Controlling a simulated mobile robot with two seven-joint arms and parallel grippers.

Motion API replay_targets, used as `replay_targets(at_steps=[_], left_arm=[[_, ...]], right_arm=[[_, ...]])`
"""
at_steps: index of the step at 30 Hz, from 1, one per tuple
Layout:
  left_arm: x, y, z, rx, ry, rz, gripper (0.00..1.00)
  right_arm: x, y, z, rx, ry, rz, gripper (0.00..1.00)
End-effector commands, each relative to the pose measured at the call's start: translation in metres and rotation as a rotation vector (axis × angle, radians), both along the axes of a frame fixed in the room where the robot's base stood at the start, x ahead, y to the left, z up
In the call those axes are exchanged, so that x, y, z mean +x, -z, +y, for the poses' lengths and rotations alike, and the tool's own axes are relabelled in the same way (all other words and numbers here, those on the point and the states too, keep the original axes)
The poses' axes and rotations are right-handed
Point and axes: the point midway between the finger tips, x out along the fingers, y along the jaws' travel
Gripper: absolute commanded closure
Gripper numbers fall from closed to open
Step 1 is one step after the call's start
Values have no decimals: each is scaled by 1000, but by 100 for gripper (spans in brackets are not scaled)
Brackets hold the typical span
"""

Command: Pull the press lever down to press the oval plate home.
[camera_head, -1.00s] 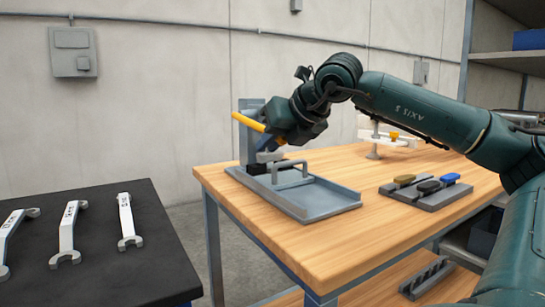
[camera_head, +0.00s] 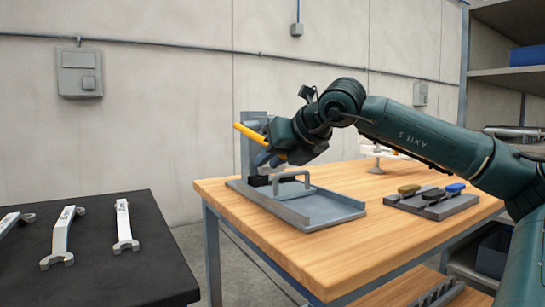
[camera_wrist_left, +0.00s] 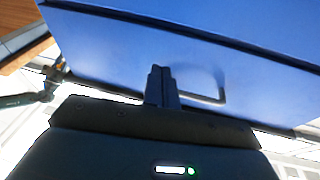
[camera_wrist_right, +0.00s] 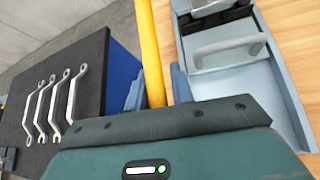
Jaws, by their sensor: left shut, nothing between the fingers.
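The grey press (camera_head: 252,155) stands at the left end of the wooden table, with a flat tray (camera_head: 325,205) and a loop handle (camera_head: 291,176) in front. Its yellow lever (camera_head: 249,133) sticks out to the left, high on the press, slightly tilted. My right gripper (camera_head: 268,158) is at the lever. In the right wrist view the lever (camera_wrist_right: 151,50) runs between its two fingers (camera_wrist_right: 157,88); whether they clamp it is unclear. The oval plate cannot be made out. My left gripper (camera_wrist_left: 160,85) is shut and empty, in front of a blue surface.
A black table (camera_head: 150,270) with several wrenches (camera_head: 123,225) stands at the left. A grey holder (camera_head: 430,205) with dark, olive and blue pieces lies right of the press. A white stand (camera_head: 377,160) is behind it. Shelves (camera_head: 505,75) are at the right.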

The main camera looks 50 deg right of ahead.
Motion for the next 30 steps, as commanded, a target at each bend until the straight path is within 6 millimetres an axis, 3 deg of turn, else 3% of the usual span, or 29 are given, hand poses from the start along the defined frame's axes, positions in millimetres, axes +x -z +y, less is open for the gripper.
replay_targets(at_steps=[5,16,20,30], left_arm=[[0,0,0,1,0,0,100],[0,0,0,1,0,0,100],[0,0,0,1,0,0,100],[0,-3,0,10,-2,-4,100]], right_arm=[[0,-1,0,0,1,-4,63],[-8,-9,1,0,2,-8,63],[-24,-19,3,0,2,-11,63],[-86,-60,11,-1,3,-10,63]])
